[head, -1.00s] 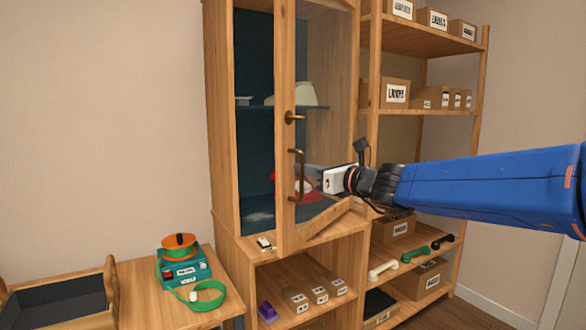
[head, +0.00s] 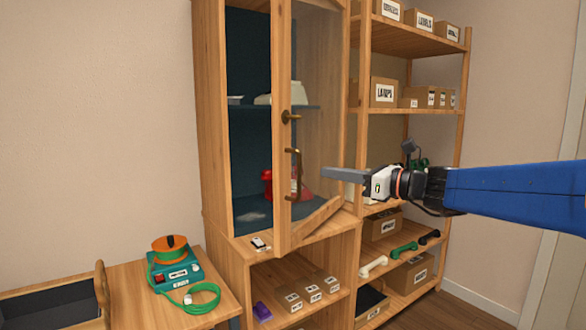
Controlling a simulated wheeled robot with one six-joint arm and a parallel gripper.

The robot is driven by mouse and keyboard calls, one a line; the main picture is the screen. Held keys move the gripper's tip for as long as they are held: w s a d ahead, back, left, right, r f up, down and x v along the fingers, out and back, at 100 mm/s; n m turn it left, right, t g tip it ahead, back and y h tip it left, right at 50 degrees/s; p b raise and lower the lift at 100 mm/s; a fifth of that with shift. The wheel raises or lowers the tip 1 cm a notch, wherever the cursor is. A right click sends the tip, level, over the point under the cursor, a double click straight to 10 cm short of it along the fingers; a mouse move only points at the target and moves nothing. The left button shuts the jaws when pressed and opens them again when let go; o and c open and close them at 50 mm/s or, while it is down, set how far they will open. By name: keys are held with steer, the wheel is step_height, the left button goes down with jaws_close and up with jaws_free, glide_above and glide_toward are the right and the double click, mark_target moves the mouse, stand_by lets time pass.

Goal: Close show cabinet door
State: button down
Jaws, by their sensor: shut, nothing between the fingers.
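The show cabinet (head: 211,130) is a tall wooden case with a dark interior. Its glass door (head: 283,190) has a wooden frame and stands partly open, swung out toward me. A red phone shows inside the cabinet, partly hidden behind the door frame.
A shelf rack (head: 464,110) with labelled boxes stands at the right, behind my arm. Phone handsets (head: 403,250) lie on its lower shelf. A side table (head: 135,300) with a teal device (head: 175,275) stands at the left. A small white item (head: 260,243) lies on the cabinet ledge.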

mark_target(291, 166)
steer(key=x, duration=1.4)
steer(key=shift+d, duration=0.1)
steer(key=shift+w+a, duration=0.2)
steer(key=w+x, duration=0.1)
steer(key=x, duration=1.5)
steer(key=shift+d+r, duration=0.3)
steer(key=shift+d, duration=0.1)
